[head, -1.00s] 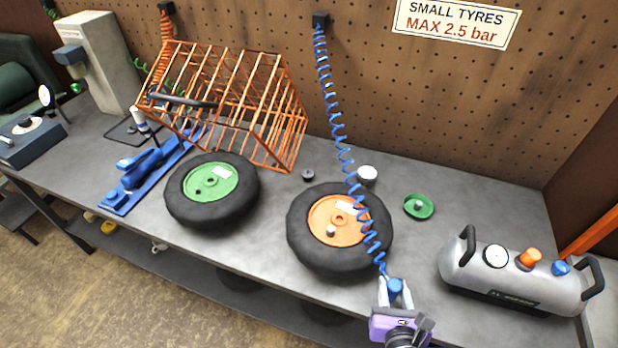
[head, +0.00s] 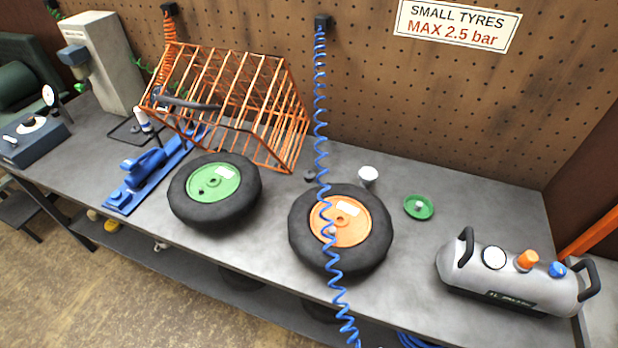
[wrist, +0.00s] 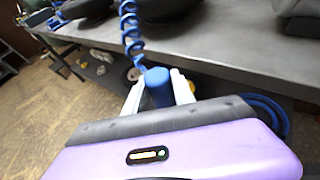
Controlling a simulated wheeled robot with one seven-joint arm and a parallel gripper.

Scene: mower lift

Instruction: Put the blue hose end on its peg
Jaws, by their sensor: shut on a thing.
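The blue coiled hose (head: 321,130) hangs from a black fitting on the pegboard and runs down across the orange-hubbed wheel and over the bench's front edge. Its lower end leaves the bottom of the head view. In the wrist view the blue hose end (wrist: 157,84) is a short thick cylinder between the white fingers of my gripper (wrist: 159,96), which is shut on it. The gripper is in front of the bench edge, outside the head view. I cannot tell which part is the hose end's peg.
A green-hubbed wheel (head: 214,190), an orange-hubbed wheel (head: 340,221), a wire cage (head: 225,100) and a silver air tank (head: 510,280) stand on the bench. A blue coil (wrist: 268,112) shows below the bench edge. Open floor (wrist: 60,110) lies at the left.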

